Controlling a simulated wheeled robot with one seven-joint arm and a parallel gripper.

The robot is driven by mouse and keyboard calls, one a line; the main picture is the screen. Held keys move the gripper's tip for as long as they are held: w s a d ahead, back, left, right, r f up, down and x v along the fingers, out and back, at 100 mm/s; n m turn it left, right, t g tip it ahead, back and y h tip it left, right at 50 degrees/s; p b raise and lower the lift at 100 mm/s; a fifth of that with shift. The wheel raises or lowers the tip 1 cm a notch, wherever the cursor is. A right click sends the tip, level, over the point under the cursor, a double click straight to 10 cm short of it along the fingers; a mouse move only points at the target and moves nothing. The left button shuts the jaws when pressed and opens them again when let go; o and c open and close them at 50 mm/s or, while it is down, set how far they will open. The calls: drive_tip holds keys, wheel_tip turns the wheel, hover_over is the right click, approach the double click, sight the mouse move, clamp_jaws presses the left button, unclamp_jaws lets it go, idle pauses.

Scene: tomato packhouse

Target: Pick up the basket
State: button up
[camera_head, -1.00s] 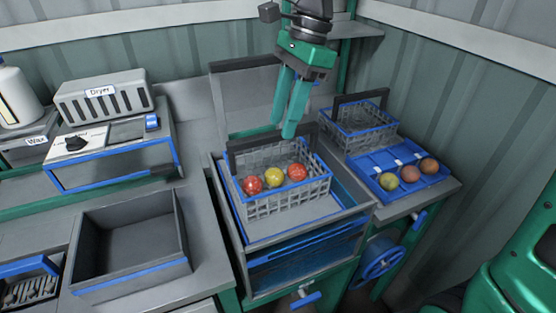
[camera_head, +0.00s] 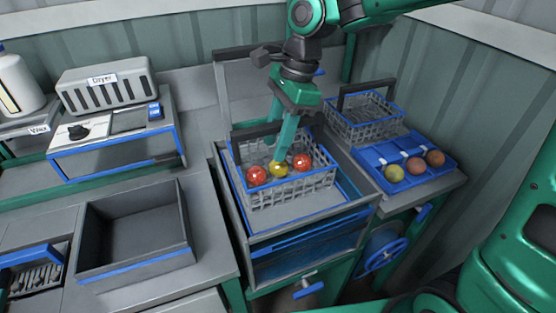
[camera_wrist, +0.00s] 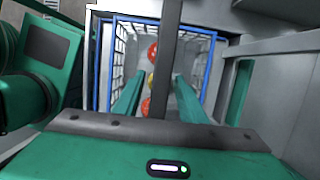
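A grey wire basket (camera_head: 290,193) with a blue rim stands in the middle, on a tray in an open-topped machine. It holds two red tomatoes (camera_head: 256,175) and a yellow one (camera_head: 279,170). Its dark handle (camera_head: 256,131) is raised. My gripper (camera_head: 279,160) is above the basket, pointing down, its fingers open. In the wrist view, the fingers of my gripper (camera_wrist: 160,82) are spread on either side of the dark handle bar (camera_wrist: 168,45), with gaps visible. The basket (camera_wrist: 206,62) and tomatoes show below. A second, empty wire basket (camera_head: 365,125) stands at the right.
A blue tray (camera_head: 375,158) with several tomatoes lies in front of the second basket. A grey open bin (camera_head: 135,268) and a dryer (camera_head: 108,85) are on the left bench. A raised lid (camera_head: 230,85) stands behind the middle basket. Corrugated walls close off the back and right.

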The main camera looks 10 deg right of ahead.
drive_tip(key=shift+a+f, duration=0.2)
drive_tip(key=shift+f, duration=0.45)
clamp_jaws()
idle(0.9)
